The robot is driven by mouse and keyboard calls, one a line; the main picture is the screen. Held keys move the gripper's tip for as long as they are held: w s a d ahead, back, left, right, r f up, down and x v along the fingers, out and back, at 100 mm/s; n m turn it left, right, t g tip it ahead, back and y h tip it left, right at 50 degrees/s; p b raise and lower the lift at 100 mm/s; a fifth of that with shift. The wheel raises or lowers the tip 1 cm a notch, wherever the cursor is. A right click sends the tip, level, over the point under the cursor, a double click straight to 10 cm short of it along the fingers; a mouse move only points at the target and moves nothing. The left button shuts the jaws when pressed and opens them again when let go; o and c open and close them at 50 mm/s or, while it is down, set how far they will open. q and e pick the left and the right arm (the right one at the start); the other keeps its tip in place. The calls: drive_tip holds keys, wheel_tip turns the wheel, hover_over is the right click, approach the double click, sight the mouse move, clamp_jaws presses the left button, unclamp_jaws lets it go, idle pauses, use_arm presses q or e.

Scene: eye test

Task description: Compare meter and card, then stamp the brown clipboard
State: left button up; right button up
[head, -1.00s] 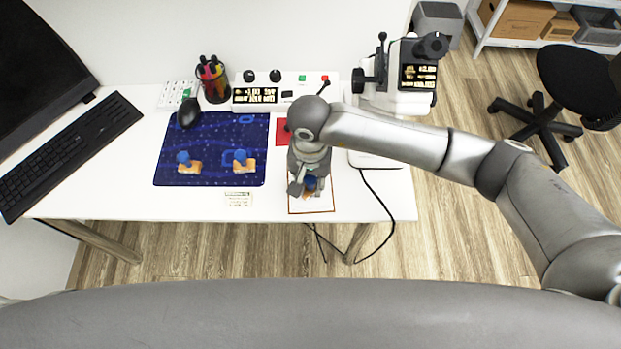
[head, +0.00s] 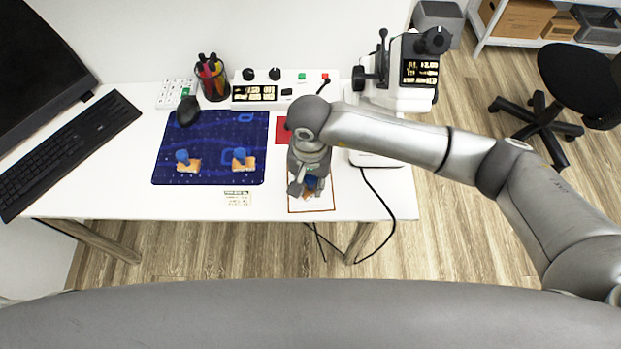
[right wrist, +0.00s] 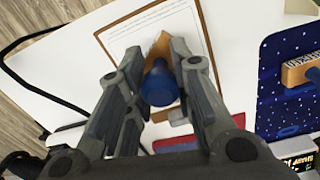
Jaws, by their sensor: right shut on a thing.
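My right gripper (head: 308,184) is shut on a stamp with a blue knob (right wrist: 160,86) and a wooden block, over the clipboard's paper. Whether the stamp touches the paper I cannot tell. The brown clipboard (head: 312,211) lies at the table's front edge, its thin brown rim around white paper; arm and gripper hide its far part. A small printed card (head: 238,198) lies left of it, too small to read. A white panel with two black knobs and a lit display (head: 254,93), perhaps the meter, stands at the back; its digits are unclear. My left gripper is not in view.
Two more blue-knobbed stamps (head: 187,162) (head: 242,160) stand on the dark blue mat (head: 215,140). A red pad (head: 283,127) lies behind the gripper. A white instrument with a display (head: 418,72) stands back right.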

sight(310, 178)
drive_tip(key=shift+s+f+b, duration=0.1)
drive_tip(key=shift+f+b, duration=0.1)
drive_tip(key=shift+b, duration=0.3)
idle(1.6)
drive_tip(key=shift+r, duration=0.1)
drive_tip(key=shift+r+p, duration=0.45)
drive_tip(key=shift+r, duration=0.5)
drive_tip(key=shift+r+p, duration=0.8)
drive_tip(key=shift+r, duration=1.8)
